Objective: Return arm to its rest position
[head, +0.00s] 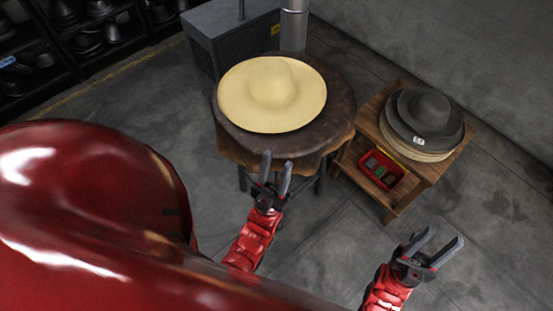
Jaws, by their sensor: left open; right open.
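My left gripper (277,172) is open and empty. In the head view it appears just below the near edge of the round table, with its fingers pointing toward the table. My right gripper (434,247) is open and empty at the lower right, over the floor and in front of the wooden side table. A straw-coloured wide-brimmed hat (272,92) lies on the round table (338,108), which has a dark leathery cover. Neither gripper touches the hat. Most of both arms is cut off or hidden behind my red body.
A wooden side table (408,190) stands to the right with stacked hats (424,115) on top and a red tray (383,171) of small items. A grey metal cabinet (227,38) and a pipe (293,25) stand behind the round table. Dark shelves (80,60) fill the upper left. Floor is clear at lower right.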

